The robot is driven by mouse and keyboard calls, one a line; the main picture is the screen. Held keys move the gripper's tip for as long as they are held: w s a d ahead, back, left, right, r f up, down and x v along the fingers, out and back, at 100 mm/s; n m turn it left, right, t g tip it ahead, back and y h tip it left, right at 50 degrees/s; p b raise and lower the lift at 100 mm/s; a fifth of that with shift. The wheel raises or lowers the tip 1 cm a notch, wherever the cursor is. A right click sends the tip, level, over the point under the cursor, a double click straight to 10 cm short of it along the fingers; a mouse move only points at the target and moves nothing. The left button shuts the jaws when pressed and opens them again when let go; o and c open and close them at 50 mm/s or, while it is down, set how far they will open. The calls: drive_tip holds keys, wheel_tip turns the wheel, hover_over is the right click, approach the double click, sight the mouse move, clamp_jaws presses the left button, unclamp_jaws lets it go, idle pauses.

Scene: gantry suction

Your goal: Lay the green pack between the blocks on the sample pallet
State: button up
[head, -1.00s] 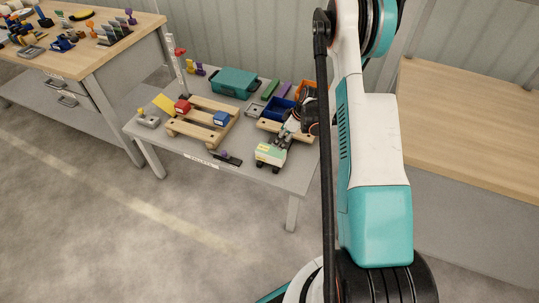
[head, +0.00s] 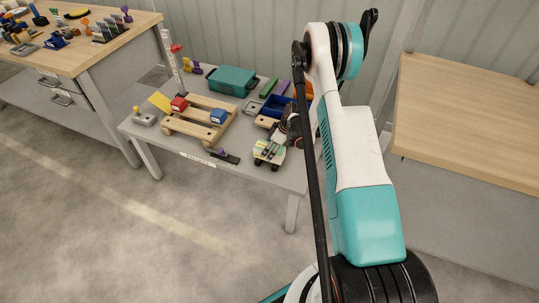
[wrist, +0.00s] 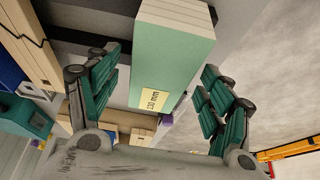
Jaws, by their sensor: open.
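The green pack (wrist: 172,58) has a pale top and a yellow "130 mm" label, seen close up in the wrist view. In the head view the pack (head: 268,153) is at the front right of the grey table. My gripper (wrist: 160,78) is open, with one finger on each side of the pack and a visible gap on the left. Whether the right finger touches it is unclear. A wooden pallet (head: 184,128) stands left of the pack, bearing a red block (head: 180,104) and a blue block (head: 218,116) with space between them.
A teal case (head: 232,81) stands behind the pallet, and a blue bin (head: 277,105) is behind the pack. A grey piece with a yellow knob (head: 144,117) is left. My arm hides the table's right end.

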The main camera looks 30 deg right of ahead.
drive_tip(key=shift+b+x, duration=0.3)
drive_tip(key=shift+x, duration=0.95)
drive_tip(key=shift+c, duration=0.5)
drive_tip(key=c, duration=1.3)
drive_tip(key=shift+r, duration=0.2)
